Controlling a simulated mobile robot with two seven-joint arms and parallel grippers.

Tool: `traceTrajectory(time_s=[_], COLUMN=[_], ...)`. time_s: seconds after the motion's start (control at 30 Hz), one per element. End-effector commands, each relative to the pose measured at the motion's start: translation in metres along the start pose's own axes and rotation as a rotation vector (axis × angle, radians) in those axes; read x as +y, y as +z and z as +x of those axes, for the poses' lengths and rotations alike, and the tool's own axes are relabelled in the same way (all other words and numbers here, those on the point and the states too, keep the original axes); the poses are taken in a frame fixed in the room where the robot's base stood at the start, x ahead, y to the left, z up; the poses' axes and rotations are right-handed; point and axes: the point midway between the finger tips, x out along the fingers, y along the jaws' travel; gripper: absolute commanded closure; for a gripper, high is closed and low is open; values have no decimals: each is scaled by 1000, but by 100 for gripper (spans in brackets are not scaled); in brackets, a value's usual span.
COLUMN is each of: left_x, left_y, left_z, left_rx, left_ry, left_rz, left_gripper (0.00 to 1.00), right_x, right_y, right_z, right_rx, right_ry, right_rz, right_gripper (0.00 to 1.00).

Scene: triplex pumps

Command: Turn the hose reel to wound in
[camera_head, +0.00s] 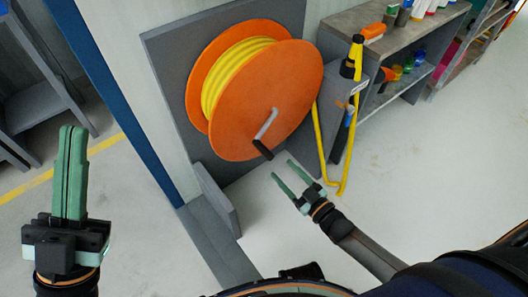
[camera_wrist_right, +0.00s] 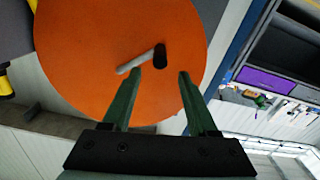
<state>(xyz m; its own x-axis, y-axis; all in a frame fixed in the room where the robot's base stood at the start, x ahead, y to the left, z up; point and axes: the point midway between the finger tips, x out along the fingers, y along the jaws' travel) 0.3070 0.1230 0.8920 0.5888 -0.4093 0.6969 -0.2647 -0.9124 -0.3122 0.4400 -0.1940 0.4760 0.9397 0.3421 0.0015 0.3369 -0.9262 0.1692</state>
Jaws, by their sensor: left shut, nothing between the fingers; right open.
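The hose reel (camera_head: 243,120) is a large orange drum with yellow hose wound between its discs, mounted on a grey wall panel. Its crank has a grey arm (camera_head: 267,123) and a black handle (camera_head: 262,150) at the lower end. In the right wrist view the orange disc (camera_wrist_right: 90,50), the crank arm (camera_wrist_right: 134,61) and the handle (camera_wrist_right: 160,56) show ahead of the fingers. My right gripper (camera_head: 282,173) is open and empty, just below and right of the handle. In the wrist view the handle appears between the fingertips (camera_wrist_right: 159,73); contact cannot be told. My left gripper (camera_head: 73,130) is shut and empty, far left.
A yellow hose end (camera_head: 320,145) with a nozzle (camera_head: 356,50) hangs right of the reel. A grey shelf unit (camera_head: 350,24) with bottles stands behind it. A low grey block (camera_head: 216,198) sits below the reel. The floor at right is clear.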

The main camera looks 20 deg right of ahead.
Motion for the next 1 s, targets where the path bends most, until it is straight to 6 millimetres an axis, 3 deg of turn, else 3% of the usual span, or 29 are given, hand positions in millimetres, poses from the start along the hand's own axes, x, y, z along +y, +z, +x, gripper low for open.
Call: traceTrajectory(time_s=[0.2, 0.43, 0.6, 0.87, 1.0], left_x=[7, 12, 14, 14, 14], left_y=[14, 23, 25, 25, 25], left_z=[-13, -21, -23, -23, -23], left_rx=[-7, -14, -17, -17, -18], left_ry=[3, 7, 11, 11, 11], left_rz=[-25, -26, -20, -20, -20], left_gripper=[100, 100, 100, 100, 100], right_x=[0, 0, 0, 0, 0], right_y=[3, 2, 1, 1, 0], right_z=[48, 84, 94, 96, 96], right_rx=[3, 1, -1, -2, -2], right_ry=[1, 1, 0, 0, 0], right_rz=[0, 1, 1, 1, 1], right_gripper=[41, 41, 41, 41, 53])
